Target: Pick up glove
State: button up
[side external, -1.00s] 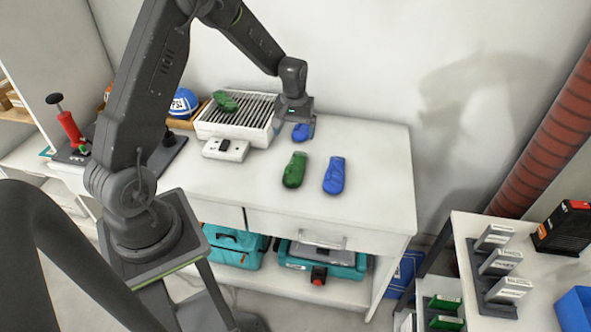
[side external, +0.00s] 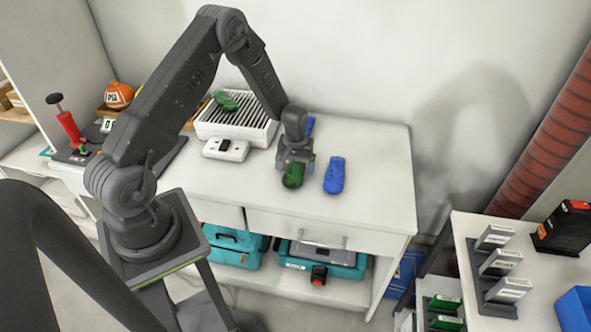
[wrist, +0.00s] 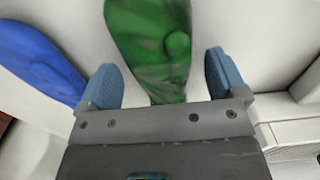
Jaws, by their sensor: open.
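A green glove (side external: 293,177) lies on the white table, partly hidden under my gripper (side external: 295,165) in the side view. In the wrist view the green glove (wrist: 155,45) lies between and beyond the two blue fingertips of my gripper (wrist: 165,80), which are open with one on each side of it. A blue glove (side external: 334,175) lies on the table just right of the gripper; a blue glove also shows in the wrist view (wrist: 35,60) left of the fingers. Another blue glove (side external: 310,124) is mostly hidden behind my wrist. Another green glove (side external: 226,102) rests on the slatted white unit.
The slatted white unit (side external: 213,127) and a small white switch box (side external: 226,149) stand left of the gripper. A red-handled tool (side external: 70,128) is at the far left. The table's right part (side external: 380,170) is clear.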

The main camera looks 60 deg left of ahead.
jog(key=shift+f, duration=0.25)
jog(key=shift+c, duration=0.4)
jog(key=c, duration=0.9)
jog(key=shift+c, duration=0.2)
jog(key=shift+r, duration=0.15)
